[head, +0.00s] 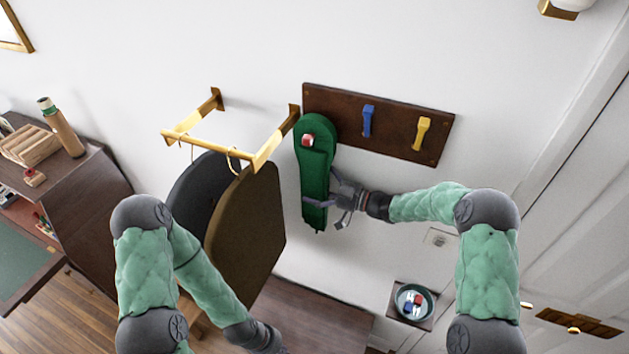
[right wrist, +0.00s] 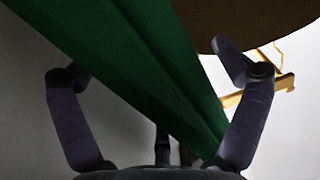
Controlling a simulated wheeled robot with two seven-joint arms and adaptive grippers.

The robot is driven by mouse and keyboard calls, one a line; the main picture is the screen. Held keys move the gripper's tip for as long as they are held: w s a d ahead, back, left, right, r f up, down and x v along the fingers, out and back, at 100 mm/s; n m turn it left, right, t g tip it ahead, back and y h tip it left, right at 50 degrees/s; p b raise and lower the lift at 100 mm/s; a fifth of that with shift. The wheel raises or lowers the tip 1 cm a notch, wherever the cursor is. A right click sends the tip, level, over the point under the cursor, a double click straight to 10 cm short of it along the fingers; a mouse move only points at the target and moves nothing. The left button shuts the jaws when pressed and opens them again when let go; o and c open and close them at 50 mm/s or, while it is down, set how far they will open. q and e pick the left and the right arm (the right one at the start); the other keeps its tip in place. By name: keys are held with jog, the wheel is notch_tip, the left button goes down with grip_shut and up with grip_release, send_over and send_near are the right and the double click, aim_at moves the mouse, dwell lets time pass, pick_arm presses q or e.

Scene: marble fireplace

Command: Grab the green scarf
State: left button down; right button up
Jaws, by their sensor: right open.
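The green scarf (head: 316,170) hangs from a red peg (head: 308,140) at the left end of a dark wooden peg rack (head: 385,120) on the wall. My right gripper (head: 326,200) is at the lower part of the scarf, coming from the right. In the right wrist view the scarf (right wrist: 150,60) runs diagonally between the two spread fingers of the gripper (right wrist: 150,72). The fingers are open, with a gap visible on the left side. My left arm reaches down to the bottom edge of the head view, and its fingers are out of the picture.
Blue (head: 368,120) and yellow (head: 422,134) pegs on the rack are bare. Left of the scarf, a brass rail (head: 205,143) holds dark and brown rounded boards (head: 250,225). A bowl (head: 414,302) with small items sits lower right. A dark cabinet (head: 85,195) stands far left.

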jog(key=shift+c, duration=0.2)
jog(key=c, duration=1.3)
